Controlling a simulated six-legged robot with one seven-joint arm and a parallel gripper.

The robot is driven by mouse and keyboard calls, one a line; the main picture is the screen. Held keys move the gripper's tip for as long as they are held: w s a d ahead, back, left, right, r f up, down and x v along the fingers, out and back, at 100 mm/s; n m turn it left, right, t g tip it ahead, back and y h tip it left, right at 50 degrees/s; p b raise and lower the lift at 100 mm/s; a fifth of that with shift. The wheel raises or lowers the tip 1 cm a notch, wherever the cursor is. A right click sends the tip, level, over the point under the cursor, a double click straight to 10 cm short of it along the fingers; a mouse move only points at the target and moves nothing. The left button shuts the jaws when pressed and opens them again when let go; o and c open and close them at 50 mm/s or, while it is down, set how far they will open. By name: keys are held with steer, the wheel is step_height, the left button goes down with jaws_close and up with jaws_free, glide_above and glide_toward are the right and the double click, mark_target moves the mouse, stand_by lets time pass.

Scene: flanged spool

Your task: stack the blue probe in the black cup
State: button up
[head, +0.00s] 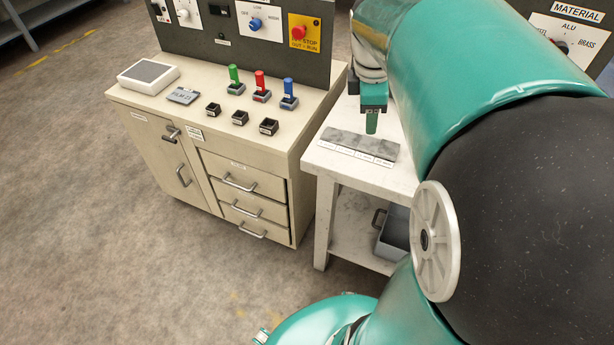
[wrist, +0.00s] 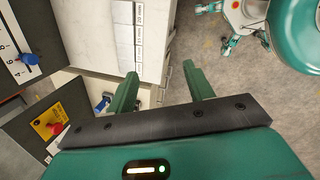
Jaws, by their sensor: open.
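The blue probe (head: 288,88) stands upright in a small grey-blue holder at the right end of a row on the cabinet top. Three small black square cups (head: 240,118) sit in a row in front of the probe holders; the rightmost black cup (head: 269,127) is nearest the cabinet's front right corner. My gripper (head: 371,118) points down over the white side table, to the right of the blue probe and apart from it. In the wrist view my gripper (wrist: 158,82) has its fingers spread with nothing between them. A blue item (wrist: 102,104) shows beside the left finger, partly hidden.
A green probe (head: 234,75) and a red probe (head: 260,82) stand left of the blue one. A control panel (head: 240,35) rises behind them. A grey block with labels (head: 358,145) lies on the white side table (head: 393,176).

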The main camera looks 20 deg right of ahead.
steer(key=s+a+m+t, duration=0.1)
steer(key=s+a+m, duration=0.2)
steer(key=a, duration=0.3)
steer(key=s+a+m+t+y, duration=0.1)
steer(key=s+a+m, duration=0.3)
steer(key=a+m, duration=0.1)
steer(key=s+a+m+t+y, duration=0.1)
steer(key=s+a+m+t, duration=0.1)
steer(key=a, duration=0.6)
steer(key=shift+s+f+m, duration=0.3)
steer(key=shift+s+m, duration=0.5)
steer(key=shift+m, duration=0.2)
